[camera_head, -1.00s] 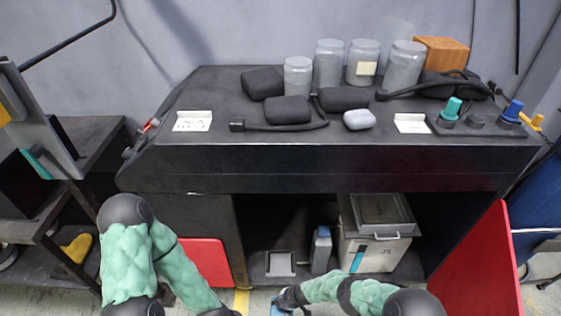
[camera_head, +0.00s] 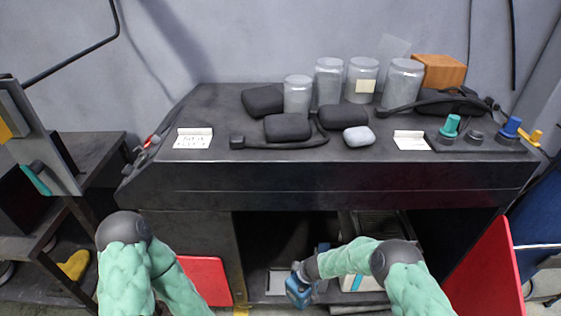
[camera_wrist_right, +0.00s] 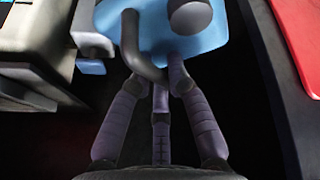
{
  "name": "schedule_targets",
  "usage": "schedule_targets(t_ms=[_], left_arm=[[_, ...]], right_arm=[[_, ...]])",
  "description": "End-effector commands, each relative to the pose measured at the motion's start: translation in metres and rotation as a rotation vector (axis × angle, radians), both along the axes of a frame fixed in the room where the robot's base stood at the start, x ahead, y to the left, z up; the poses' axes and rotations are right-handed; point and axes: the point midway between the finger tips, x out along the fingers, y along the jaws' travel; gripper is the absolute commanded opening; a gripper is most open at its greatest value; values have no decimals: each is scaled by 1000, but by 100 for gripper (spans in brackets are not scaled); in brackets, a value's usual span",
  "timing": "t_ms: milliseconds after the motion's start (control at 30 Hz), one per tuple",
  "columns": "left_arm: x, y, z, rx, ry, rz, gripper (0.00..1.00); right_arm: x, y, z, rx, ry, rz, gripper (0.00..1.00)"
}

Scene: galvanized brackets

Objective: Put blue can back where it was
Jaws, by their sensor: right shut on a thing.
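The blue can (camera_wrist_right: 205,45) fills the top of the right wrist view, with a dark curved handle and a dark round cap. My right gripper (camera_wrist_right: 160,80) is shut on it, fingers closed near the handle; the exact contact is partly hidden. In the head view the can (camera_head: 298,292) hangs below my right gripper (camera_head: 303,272), in front of the opening under the black workbench (camera_head: 330,180). My left arm reaches down at the lower left, and its gripper is outside the frame.
Inside the opening are a pale crate (camera_head: 349,222) and a grey plate (camera_head: 278,282). Red panels stand at left (camera_head: 205,280) and right (camera_head: 485,265). Jars (camera_head: 328,85), black pads (camera_head: 286,127) and an orange box (camera_head: 438,71) crowd the benchtop.

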Motion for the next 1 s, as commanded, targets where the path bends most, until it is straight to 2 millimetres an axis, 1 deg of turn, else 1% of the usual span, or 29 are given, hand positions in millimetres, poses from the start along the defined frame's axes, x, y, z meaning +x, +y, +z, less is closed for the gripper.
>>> schedule_targets(t_ms=[33,100,267,500,700,800,1000], left_arm=[[0,0,0,0,0,0,43],[0,0,0,0,0,0,43],[0,0,0,0,0,0,43],[0,0,0,0,0,0,43],[0,0,0,0,0,0,43],[0,0,0,0,0,0,43],[0,0,0,0,0,0,43]], right_arm=[[3,-6,18,1,-10,-45,0],[2,-13,36,1,-10,-108,0],[-8,-30,73,2,-9,-247,0],[-32,-53,123,3,-10,-448,0],[-62,-71,158,4,-9,-605,0],[-77,-79,172,3,-8,-674,0],[-101,-88,188,3,-7,-766,0]])
